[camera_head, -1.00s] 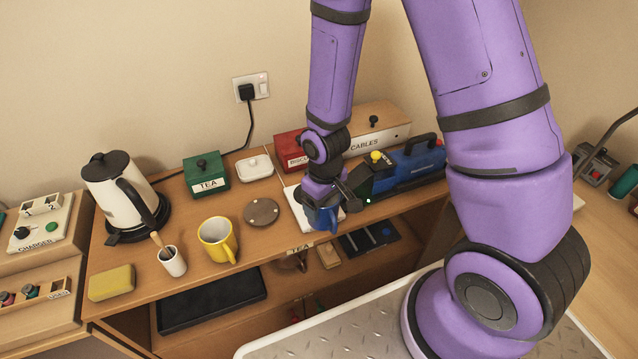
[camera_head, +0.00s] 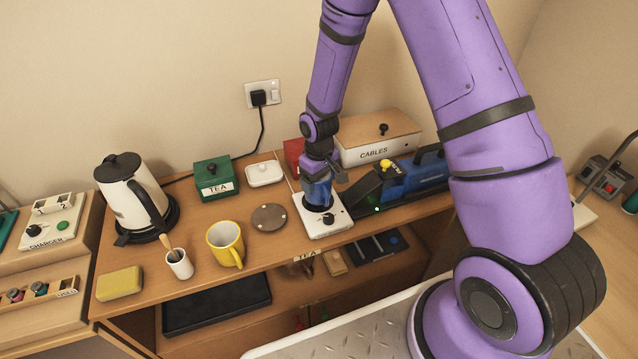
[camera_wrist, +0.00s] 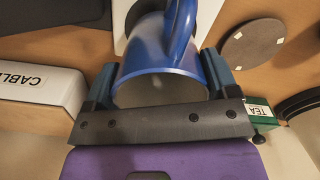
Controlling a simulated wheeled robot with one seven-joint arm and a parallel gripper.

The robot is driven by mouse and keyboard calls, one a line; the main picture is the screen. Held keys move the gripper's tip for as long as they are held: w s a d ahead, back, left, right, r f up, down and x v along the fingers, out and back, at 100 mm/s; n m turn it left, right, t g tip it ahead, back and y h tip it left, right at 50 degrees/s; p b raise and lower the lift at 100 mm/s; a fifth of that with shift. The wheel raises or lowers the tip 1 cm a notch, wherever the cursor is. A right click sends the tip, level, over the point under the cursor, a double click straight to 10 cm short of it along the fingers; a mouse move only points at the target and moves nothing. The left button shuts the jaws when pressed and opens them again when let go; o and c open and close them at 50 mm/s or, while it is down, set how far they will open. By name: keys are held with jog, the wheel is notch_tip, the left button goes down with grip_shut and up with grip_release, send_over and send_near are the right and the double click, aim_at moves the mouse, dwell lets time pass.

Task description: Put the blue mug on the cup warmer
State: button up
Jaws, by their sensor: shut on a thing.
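The blue mug (camera_head: 318,191) is held by my gripper (camera_head: 323,178) over the cup warmer's dark round plate. In the wrist view, the mug (camera_wrist: 165,62) sits between the two fingers (camera_wrist: 160,88), with its rim toward the camera and its handle toward the top of the picture. The cup warmer (camera_head: 322,231) is a white flat unit with a black knob at its front. Its white top also shows behind the mug in the wrist view (camera_wrist: 121,20). I cannot tell whether the mug's base touches the plate.
A round brown coaster (camera_head: 269,217) and yellow mug (camera_head: 226,243) are to the left. A blue machine (camera_head: 415,172) with a yellow knob is close on the right. The CABLES box (camera_head: 378,138) and red box (camera_head: 293,152) stand behind. A shelf edge runs in front.

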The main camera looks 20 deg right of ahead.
jog(key=shift+f, duration=0.75)
jog(key=shift+f, duration=0.15)
jog(key=o, duration=1)
notch_tip(320, 180, up, 13)
jog(key=shift+f, duration=0.2)
jog(key=s+d+r+m+t, duration=0.15)
jog(key=s+r, duration=0.35)
jog(key=r, duration=0.6)
jog(key=s+d+r+m+t, duration=0.1)
jog(key=s+d+r, duration=0.2)
jog(key=s+r, duration=0.5)
jog(key=s+d+r+m+t, duration=0.1)
jog(key=s+r, duration=0.4)
jog(key=s, duration=0.3)
jog(key=s+d+r+m+t, duration=0.1)
jog(key=s+r, duration=0.5)
jog(key=s, duration=0.2)
jog(key=shift+t, duration=0.35)
